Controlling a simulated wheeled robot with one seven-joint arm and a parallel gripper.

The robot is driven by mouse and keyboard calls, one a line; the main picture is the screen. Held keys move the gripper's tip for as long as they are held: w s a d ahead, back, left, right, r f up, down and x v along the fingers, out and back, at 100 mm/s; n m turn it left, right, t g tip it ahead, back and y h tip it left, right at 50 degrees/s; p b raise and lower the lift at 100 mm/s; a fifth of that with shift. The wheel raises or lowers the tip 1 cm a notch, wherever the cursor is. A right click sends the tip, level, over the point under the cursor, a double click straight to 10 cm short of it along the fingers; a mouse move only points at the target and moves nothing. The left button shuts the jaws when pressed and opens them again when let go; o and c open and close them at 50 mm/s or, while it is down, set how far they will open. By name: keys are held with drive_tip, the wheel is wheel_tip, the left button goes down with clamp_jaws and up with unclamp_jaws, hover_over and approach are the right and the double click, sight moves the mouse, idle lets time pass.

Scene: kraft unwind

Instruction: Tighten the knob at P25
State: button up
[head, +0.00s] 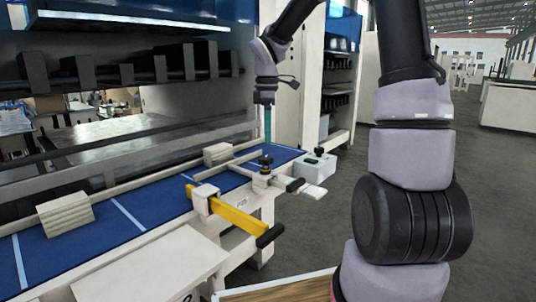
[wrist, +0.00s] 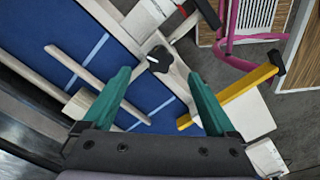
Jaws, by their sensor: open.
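A black lobed knob (head: 264,161) stands on a pale bracket at the front edge of the blue bench (head: 128,214). In the wrist view the knob (wrist: 160,58) shows from above, between and just beyond the tips of my two green fingers. My gripper (head: 267,140) points down above the knob in the head view; its fingers are open in the wrist view (wrist: 158,72), apart from the knob with nothing between them. A small label (head: 242,203) on the bench front is too small to read, so I cannot confirm P25.
A yellow bar (head: 235,215) with a black handle juts from the bench left of the knob. A white box (head: 319,163) stands to its right. Wooden blocks (head: 65,213) lie on the bench. A pink tubular frame (wrist: 232,50) shows in the wrist view.

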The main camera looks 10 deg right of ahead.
sight(267, 157)
wheel_tip(267, 157, down, 8)
drive_tip(key=shift+r, duration=0.15)
drive_tip(key=c, duration=1.4)
